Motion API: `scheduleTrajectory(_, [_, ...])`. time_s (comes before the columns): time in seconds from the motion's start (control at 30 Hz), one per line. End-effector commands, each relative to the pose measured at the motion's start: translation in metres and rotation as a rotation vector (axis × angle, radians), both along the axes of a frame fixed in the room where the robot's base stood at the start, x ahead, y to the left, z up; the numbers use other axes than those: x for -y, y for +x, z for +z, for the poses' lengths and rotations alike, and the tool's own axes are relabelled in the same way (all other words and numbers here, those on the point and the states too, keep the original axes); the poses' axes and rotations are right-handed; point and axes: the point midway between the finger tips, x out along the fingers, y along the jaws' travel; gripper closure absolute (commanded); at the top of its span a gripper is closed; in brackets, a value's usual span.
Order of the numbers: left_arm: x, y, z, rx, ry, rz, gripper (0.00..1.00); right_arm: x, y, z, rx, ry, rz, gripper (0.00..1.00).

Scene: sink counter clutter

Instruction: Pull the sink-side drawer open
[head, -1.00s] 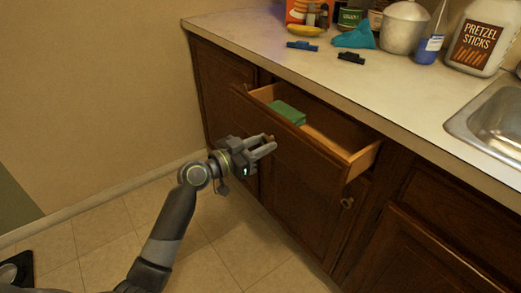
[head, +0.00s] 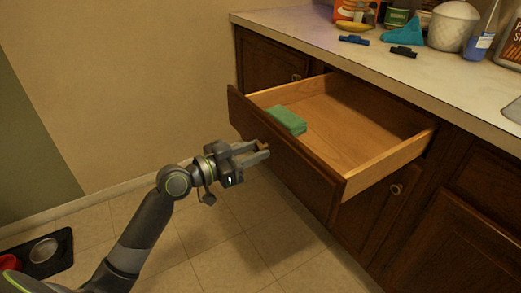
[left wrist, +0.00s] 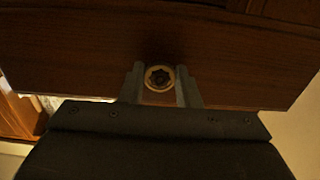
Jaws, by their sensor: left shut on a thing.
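The sink-side drawer (head: 285,160) is pulled well out from the dark wood cabinet, showing its light wood inside. A green sponge-like block (head: 287,120) lies in it near the front left. My left gripper (head: 262,150) is at the middle of the drawer front. In the left wrist view the round knob (left wrist: 160,78) sits between the two fingers (left wrist: 161,90), which are shut on it. The knob is mostly hidden in the head view. My right gripper is not in view.
Lower cabinet doors (head: 375,215) stand shut below. A black mat with bowls (head: 43,250) lies on the floor at left. The tiled floor before the drawer is clear.

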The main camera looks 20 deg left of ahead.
Motion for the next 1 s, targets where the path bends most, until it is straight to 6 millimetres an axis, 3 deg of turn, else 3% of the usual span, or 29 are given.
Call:
scheduleTrajectory(0.47, [-0.0021, -0.0025, 0.0004, 0.0, -0.001, 0.0, 1.0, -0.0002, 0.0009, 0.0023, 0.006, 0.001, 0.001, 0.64])
scheduleTrajectory(0.5, [-0.0021, -0.0025, 0.0004, 0.0, -0.001, 0.0, 0.67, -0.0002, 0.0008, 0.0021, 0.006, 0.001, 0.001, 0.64])
scheduleTrajectory(0.63, [-0.002, -0.0025, 0.0004, 0.001, -0.001, 0.0, 0.5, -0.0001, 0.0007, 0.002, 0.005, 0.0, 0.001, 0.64])
scheduleTrajectory(1.0, [-0.002, -0.0025, 0.0003, 0.001, -0.001, 0.0, 0.49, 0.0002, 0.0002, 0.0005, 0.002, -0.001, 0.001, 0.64])
